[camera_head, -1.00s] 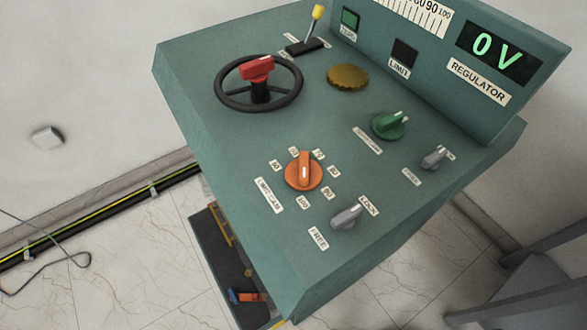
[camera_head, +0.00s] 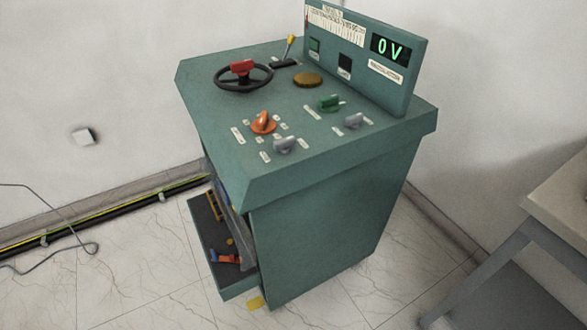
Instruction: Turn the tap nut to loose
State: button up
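A green control console (camera_head: 330,215) stands in the middle of the view. A brass-coloured round knob (camera_head: 307,80) lies flat on its sloping top, to the right of a black handwheel (camera_head: 245,88) with a red grip. The brass knob may be the tap nut; I cannot read a label that names it. A grey knob (camera_head: 285,145) sits near the front edge, with small labels beside it too blurred to read now. My gripper is not in view.
An orange knob (camera_head: 263,123), a green knob (camera_head: 330,103) and another grey knob (camera_head: 354,120) share the top. An open drawer (camera_head: 212,235) juts out at lower left. A table (camera_head: 565,195) stands at right.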

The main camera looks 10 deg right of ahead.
aim_at(215, 258)
jog(key=i+j, duration=0.3)
jog(key=j, duration=0.15)
jog(key=i+j, duration=0.35)
jog(key=j, duration=0.15)
jog(key=j+z, duration=0.1)
jog(key=j, duration=0.95)
jog(key=i, duration=0.05)
